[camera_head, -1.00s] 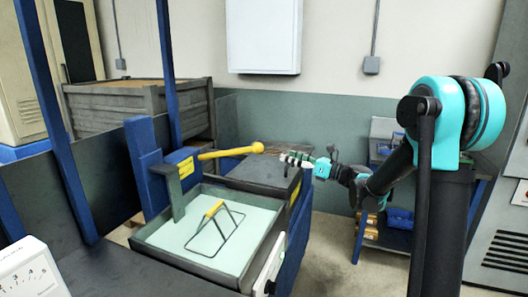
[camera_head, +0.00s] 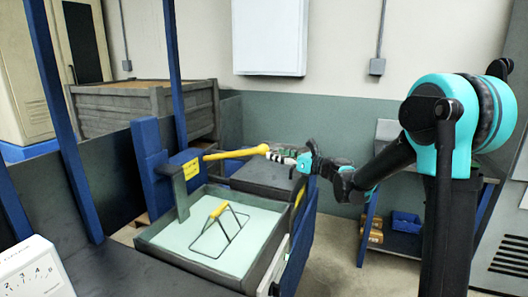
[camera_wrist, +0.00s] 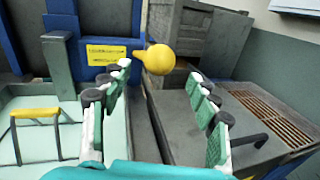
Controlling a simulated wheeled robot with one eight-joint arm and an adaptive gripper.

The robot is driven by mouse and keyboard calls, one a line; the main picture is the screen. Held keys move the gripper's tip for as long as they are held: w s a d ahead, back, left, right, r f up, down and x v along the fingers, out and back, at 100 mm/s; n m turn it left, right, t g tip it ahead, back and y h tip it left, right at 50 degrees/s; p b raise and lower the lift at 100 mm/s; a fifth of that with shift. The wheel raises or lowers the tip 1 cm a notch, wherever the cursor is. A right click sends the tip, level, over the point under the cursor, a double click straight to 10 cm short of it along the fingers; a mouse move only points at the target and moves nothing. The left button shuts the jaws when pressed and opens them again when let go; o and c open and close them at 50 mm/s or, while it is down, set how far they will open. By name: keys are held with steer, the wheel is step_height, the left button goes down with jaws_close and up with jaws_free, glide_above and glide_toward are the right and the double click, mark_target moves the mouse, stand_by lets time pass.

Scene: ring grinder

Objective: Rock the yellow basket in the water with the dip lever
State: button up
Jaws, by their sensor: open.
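The yellow dip lever (camera_head: 236,153) sticks out to the right from a blue post and ends in a round knob. In the wrist view its knob (camera_wrist: 159,59) sits ahead of and between my fingers, seen end-on. My gripper (camera_head: 275,153) is open at the knob end in the head view; whether it touches the knob I cannot tell. In the wrist view my gripper (camera_wrist: 165,95) shows both fingers spread apart. The basket's yellow handle (camera_head: 217,209) and dark wire frame stand out of the pale water (camera_head: 182,233) in the tank (camera_head: 213,262). Its lower part is hidden.
A dark surface with a brown grate (camera_wrist: 268,118) lies right of the lever. A grey crate (camera_head: 145,108) stands behind. A blue post (camera_head: 152,170) carries the lever. A shelf with a blue bin (camera_head: 405,221) stands at the right.

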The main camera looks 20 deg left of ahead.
mark_target(264, 150)
steer(key=x, duration=0.7)
steer(key=shift+c, duration=0.4)
steer(key=shift+a, duration=0.1)
jaws_close()
